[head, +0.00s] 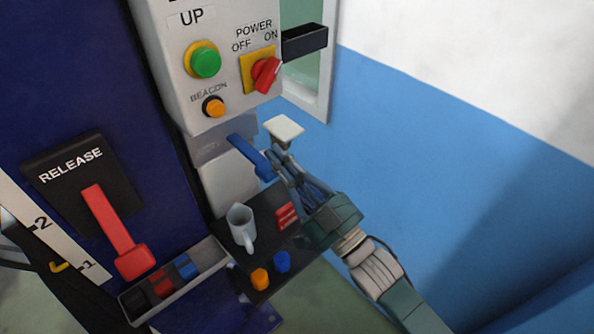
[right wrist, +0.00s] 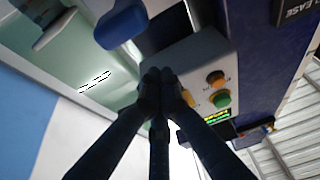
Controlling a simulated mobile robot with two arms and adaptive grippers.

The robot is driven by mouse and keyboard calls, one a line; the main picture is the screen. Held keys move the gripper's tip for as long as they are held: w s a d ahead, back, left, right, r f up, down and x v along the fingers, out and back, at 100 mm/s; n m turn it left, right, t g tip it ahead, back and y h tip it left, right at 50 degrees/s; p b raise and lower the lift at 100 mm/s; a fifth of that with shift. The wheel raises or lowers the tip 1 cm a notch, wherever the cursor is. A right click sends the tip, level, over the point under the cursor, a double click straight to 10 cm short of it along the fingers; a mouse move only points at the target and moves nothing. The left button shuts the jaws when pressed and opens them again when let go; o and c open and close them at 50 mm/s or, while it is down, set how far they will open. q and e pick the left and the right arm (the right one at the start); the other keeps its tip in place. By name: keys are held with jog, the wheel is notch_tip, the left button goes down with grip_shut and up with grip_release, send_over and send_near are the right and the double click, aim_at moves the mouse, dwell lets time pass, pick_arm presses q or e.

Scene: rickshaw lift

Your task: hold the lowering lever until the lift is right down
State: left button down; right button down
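A blue-handled lever (head: 245,152) sticks out below the control box, in the middle of the head view. A rounded blue part, probably its handle, shows at the top of the right wrist view (right wrist: 120,25). A red lever (head: 112,225) hangs from a black plate marked RELEASE at the left; nothing touches it. My right gripper (head: 280,160) is close beside the blue handle's end; contact cannot be told. In the right wrist view its fingers (right wrist: 160,85) come together at the tips, with nothing visible between them. My left gripper is not in view.
The control box (head: 180,70) carries a green UP button (head: 205,62), a red power switch (head: 266,74) and an orange beacon button (head: 214,106). A narrow tray (head: 137,309) is below. The blue-and-white wall lies to the right.

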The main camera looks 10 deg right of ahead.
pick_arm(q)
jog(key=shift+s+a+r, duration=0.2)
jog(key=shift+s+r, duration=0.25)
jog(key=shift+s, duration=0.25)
pick_arm(e)
jog(key=shift+w+a+f, duration=0.15)
jog(key=shift+f, duration=0.8)
jog(key=shift+w+a+f, duration=0.1)
jog(key=shift+w+f, duration=0.05)
jog(key=shift+f, duration=0.8)
